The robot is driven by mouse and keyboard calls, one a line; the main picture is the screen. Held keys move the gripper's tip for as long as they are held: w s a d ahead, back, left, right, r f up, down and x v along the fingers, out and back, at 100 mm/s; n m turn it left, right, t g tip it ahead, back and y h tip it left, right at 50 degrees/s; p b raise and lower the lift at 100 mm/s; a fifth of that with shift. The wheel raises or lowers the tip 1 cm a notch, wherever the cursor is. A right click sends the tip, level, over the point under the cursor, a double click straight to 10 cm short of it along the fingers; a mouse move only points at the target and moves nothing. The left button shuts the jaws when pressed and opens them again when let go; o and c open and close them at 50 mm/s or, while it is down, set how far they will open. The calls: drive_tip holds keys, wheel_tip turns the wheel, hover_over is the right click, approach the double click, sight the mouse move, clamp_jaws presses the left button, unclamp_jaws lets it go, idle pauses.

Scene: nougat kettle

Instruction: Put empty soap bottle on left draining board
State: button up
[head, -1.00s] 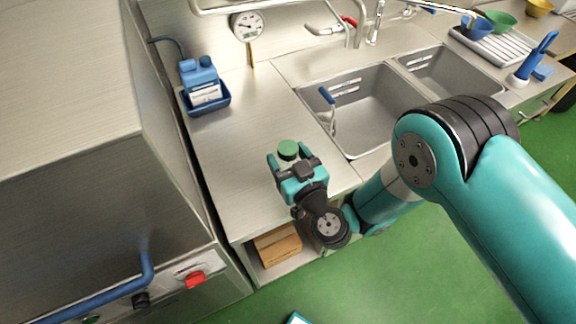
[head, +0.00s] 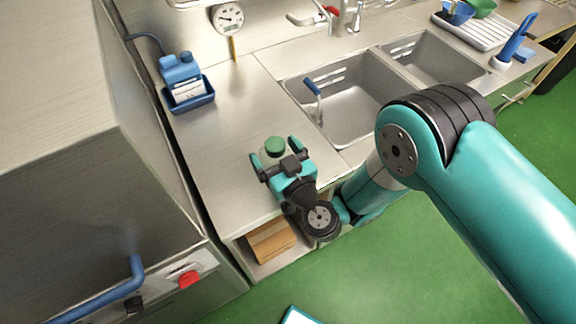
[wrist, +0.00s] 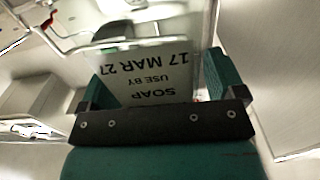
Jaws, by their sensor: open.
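My gripper (head: 278,158) is open, with one finger on each side of the bottle. In the wrist view the bottle's white label (wrist: 155,70) reads upside down "SOAP, USE BY 17 MAR 27" between the teal fingers (wrist: 158,85). The bottle's lower part is hidden by my gripper, so its contents and any finger contact cannot be told.
A ribbed rack (head: 480,30) with bowls is at the far right. The board behind the bottle is clear.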

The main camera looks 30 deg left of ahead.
drive_tip(key=shift+f+b, duration=0.2)
drive_tip(key=shift+b, duration=0.65)
drive_tip(key=b, duration=0.3)
drive_tip(key=shift+d+f, duration=0.15)
drive_tip(key=shift+f, duration=0.05)
drive_tip(key=shift+s+d+b, duration=0.1)
drive_tip(key=shift+b, duration=0.75)
drive_tip(key=b+v, duration=1.1)
drive_tip(key=b, duration=0.8)
drive_tip(key=shift+s+d+r+b, duration=0.2)
drive_tip(key=shift+r+b, duration=0.2)
drive_tip(key=shift+r, duration=0.05)
